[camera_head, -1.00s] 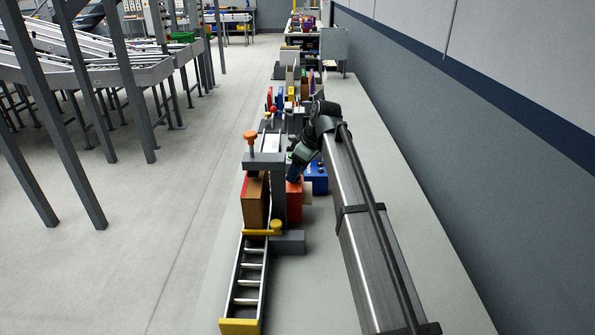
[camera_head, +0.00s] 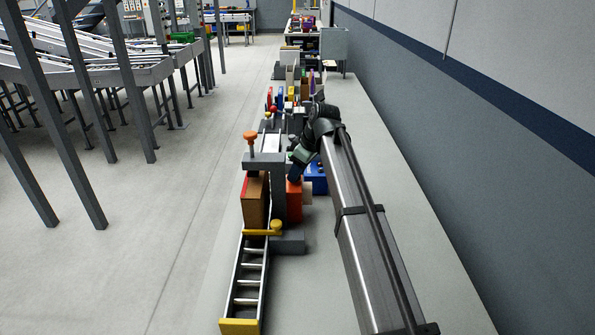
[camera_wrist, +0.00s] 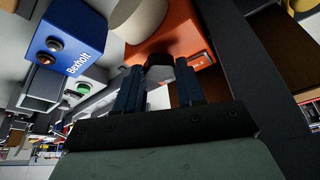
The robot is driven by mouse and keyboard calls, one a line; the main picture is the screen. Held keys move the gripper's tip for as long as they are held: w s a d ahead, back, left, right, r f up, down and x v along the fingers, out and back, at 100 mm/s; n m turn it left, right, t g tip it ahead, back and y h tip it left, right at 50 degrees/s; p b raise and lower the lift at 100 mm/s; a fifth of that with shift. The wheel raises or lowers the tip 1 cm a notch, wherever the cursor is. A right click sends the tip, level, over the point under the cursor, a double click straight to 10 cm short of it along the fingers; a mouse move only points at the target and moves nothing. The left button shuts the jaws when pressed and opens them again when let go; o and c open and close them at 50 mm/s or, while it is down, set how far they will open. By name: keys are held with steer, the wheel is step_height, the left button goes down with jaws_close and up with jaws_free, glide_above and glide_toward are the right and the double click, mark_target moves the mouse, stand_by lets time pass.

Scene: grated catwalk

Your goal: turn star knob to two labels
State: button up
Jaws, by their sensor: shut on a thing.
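An orange box (camera_wrist: 180,35) fills the upper middle of the wrist view. It also shows in the head view (camera_head: 294,203), below my wrist. A dark knob (camera_wrist: 159,64) sits at its face, between the two dark blue fingers of my gripper (camera_wrist: 158,82), which is shut on it. The fingers hide the knob's sides, so its star shape and pointing direction cannot be made out. A small label (camera_wrist: 200,60) with pale marks is on the orange box, right of the knob. No second label is clearly visible.
A blue box (camera_wrist: 66,40) marked Bexholt stands left of the orange one. A grey clamp with an orange knob (camera_head: 250,136), a brown box (camera_head: 255,205) and a small ladder (camera_head: 247,285) stand close by. The bench is clear to the right.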

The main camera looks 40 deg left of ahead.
steer(key=shift+s+m+t, duration=0.2)
steer(key=shift+m+t, duration=0.2)
steer(key=shift+m, duration=0.7)
steer(key=shift+m+t, duration=0.4)
steer(key=shift+m, duration=0.8)
steer(key=o, duration=1)
steer(key=shift+o, duration=0.2)
steer(key=shift+r, duration=0.1)
steer(key=v, duration=1.3)
steer(key=shift+d+r, duration=0.25)
steer(key=shift+d, duration=0.05)
steer(key=shift+s, duration=0.1)
